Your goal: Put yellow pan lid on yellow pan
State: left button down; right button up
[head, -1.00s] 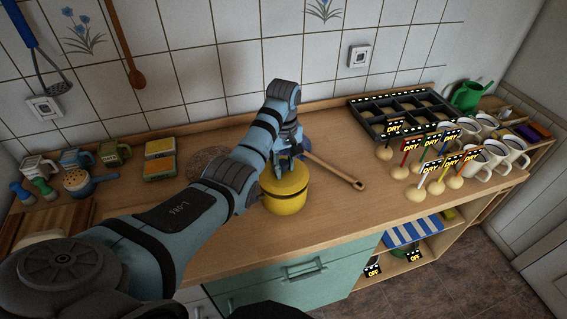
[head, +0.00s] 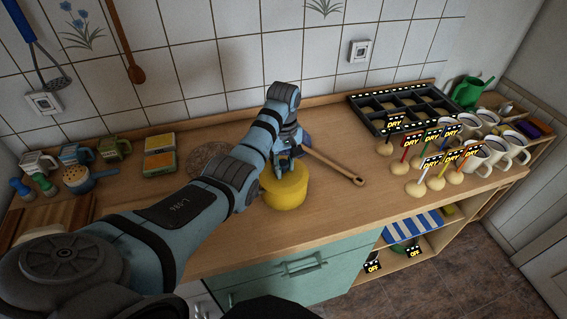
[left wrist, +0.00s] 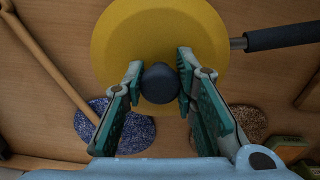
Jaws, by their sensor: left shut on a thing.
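The yellow pan (head: 284,203) stands on the wooden counter. The yellow pan lid (head: 293,181) lies over its top, with no clear gap between them in the head view. My left gripper (head: 285,166) is above the lid, pointing down. In the left wrist view, its fingers (left wrist: 159,88) are shut on the dark round knob (left wrist: 160,83) of the lid (left wrist: 140,35). The pan's black handle (left wrist: 283,36) sticks out to the right from under the lid there. The lid hides the pan's inside. My right gripper is not in view.
A wooden spoon (head: 333,167) lies just right of the pan. Round mats (head: 210,160) and stacked boxes (head: 160,163) are to the left. A black tray (head: 400,107), sign holders and mugs (head: 497,150) fill the right end. The counter in front of the pan's right is clear.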

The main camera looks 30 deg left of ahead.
aim_at(284, 163)
pick_arm(q)
jog(key=shift+f, duration=0.15)
jog(key=c, duration=1.2)
grip_release()
notch_tip(284, 163, up, 8)
jog(key=shift+f, duration=0.2)
